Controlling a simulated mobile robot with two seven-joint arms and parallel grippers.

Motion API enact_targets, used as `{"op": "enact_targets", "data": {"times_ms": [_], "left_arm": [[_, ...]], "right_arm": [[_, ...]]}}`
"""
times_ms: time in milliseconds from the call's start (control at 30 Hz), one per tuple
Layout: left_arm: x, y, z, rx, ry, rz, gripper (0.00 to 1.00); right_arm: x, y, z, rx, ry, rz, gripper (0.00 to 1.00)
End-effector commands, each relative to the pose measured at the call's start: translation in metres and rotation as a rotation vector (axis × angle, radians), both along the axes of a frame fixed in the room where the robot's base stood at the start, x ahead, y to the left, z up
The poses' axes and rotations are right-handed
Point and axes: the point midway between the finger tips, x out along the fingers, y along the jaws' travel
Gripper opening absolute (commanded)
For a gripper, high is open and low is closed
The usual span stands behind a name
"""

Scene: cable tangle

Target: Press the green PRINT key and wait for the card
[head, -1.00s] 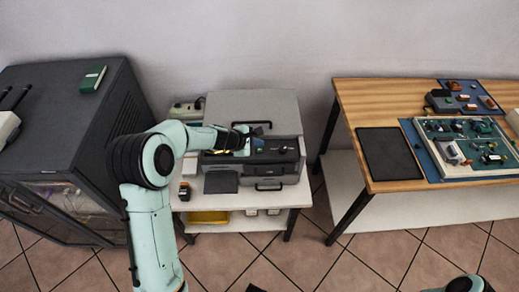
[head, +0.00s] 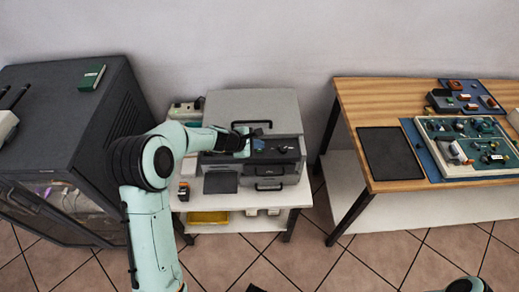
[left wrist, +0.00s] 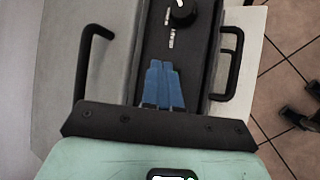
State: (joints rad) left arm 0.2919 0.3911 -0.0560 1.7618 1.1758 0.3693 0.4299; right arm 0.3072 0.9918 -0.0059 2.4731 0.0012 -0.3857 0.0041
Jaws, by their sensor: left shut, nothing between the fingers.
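The grey machine (head: 252,104) stands on the small white table, with a dark control panel (head: 286,146) along its front. My left gripper (head: 258,144) is over this panel. In the left wrist view its blue fingers (left wrist: 161,82) are together, with nothing between them, pointing along the panel towards a black knob (left wrist: 182,14). I cannot tell whether the fingertips touch the panel. No green PRINT key can be made out; the gripper may hide it. No card is visible.
Black handles (head: 268,187) stick out from the machine. A dark cabinet (head: 72,120) stands left; a wooden table (head: 350,96) with a circuit board stands right.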

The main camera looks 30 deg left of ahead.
Motion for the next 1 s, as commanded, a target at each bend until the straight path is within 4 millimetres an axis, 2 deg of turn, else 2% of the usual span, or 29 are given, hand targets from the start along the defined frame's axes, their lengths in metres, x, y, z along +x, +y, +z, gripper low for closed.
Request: {"op": "enact_targets", "data": {"times_ms": [1000], "left_arm": [[-0.0003,0.0001,-0.0076,0.000,0.002,0.001,0.00]], "right_arm": [[-0.0026,0.0001,-0.0075,0.000,0.003,0.000,0.57]]}}
